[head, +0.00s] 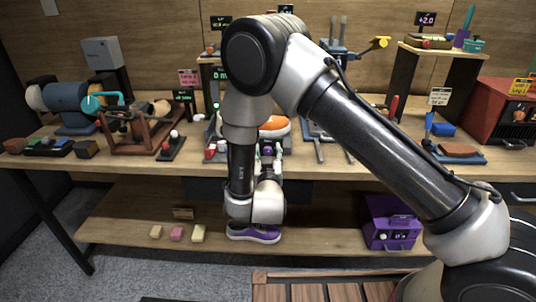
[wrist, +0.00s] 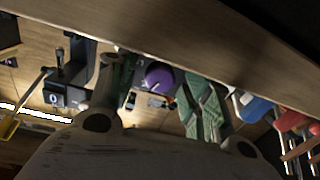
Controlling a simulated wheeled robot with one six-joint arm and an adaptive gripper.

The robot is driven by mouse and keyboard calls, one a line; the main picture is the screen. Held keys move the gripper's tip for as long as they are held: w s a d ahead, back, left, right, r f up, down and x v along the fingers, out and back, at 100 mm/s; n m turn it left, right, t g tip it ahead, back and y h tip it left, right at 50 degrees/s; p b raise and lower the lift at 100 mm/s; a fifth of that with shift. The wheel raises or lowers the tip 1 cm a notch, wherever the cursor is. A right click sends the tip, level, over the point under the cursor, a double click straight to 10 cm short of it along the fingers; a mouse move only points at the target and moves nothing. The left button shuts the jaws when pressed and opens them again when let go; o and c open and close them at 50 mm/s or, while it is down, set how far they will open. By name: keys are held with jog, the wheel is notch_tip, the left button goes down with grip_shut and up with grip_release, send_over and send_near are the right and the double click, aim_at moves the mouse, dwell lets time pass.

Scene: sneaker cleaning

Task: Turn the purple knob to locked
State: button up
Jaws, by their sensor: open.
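The purple knob (wrist: 158,75) is round and shows in the wrist view, on a dark fixture at the table's edge. In the head view it is a small purple spot (head: 267,150), partly hidden by my arm and gripper. My gripper (wrist: 162,95) is open, with its greenish fingers on either side of the knob in the wrist view. In the head view my gripper (head: 268,163) points at the table's front edge. I cannot tell whether the fingers touch the knob, nor its lock setting.
The wooden workbench (head: 60,155) is crowded with tools and stands. On the lower shelf (head: 320,235) are a purple sneaker (head: 262,234), a purple box (head: 390,222) and several small blocks (head: 176,234). A slatted wooden surface (head: 300,291) lies in front.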

jog(key=shift+c, duration=0.2)
jog(key=c, duration=1)
jog(key=shift+m, duration=1.5)
jog(key=o, duration=1)
jog(key=shift+o, duration=0.2)
jog(key=s, duration=0.7)
jog(key=shift+s, duration=0.25)
